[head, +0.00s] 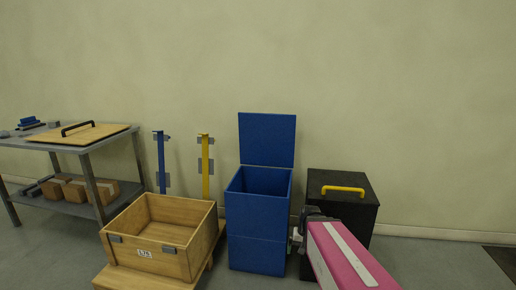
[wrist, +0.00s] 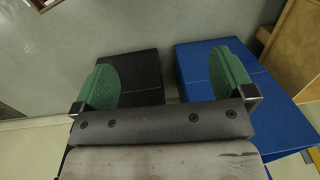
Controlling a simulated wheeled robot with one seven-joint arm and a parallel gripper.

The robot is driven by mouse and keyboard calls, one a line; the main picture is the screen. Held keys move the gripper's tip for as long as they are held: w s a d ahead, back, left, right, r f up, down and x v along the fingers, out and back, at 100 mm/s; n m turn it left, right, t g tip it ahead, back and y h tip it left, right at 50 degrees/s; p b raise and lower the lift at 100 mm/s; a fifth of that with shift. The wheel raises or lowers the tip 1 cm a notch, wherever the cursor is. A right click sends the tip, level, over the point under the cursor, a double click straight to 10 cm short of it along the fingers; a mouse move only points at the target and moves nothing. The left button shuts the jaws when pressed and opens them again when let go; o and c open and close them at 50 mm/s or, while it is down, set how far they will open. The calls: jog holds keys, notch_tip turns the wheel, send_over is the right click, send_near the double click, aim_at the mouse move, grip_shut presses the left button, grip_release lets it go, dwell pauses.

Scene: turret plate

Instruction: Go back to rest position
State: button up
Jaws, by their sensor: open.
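My gripper (wrist: 163,78) is open, its two green fingers wide apart with nothing between them. In the wrist view the black box (wrist: 138,72) lies beyond the left finger and the blue bin (wrist: 280,100) beyond the right one. In the head view my gripper (head: 299,236) shows only in part, low between the blue bin (head: 258,220) and the black box (head: 355,212). My pink and white arm hides the lower front of the black box and most of the gripper.
The blue bin's lid (head: 267,139) stands open. The black box has a yellow handle (head: 343,189). An empty wooden crate (head: 153,256) stands left of the bin. A blue post (head: 161,163) and a yellow post (head: 205,167) stand behind it. A grey shelf table (head: 85,147) is far left.

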jog(key=shift+s+d+r+n+h, duration=0.1)
jog(key=shift+s+d+n+h, duration=0.2)
jog(key=shift+s+n, duration=0.15)
jog(key=shift+s+d+r+n+h, duration=0.1)
jog(key=shift+s+d+n+h, duration=0.2)
jog(key=shift+s, duration=0.2)
dwell(0.8)
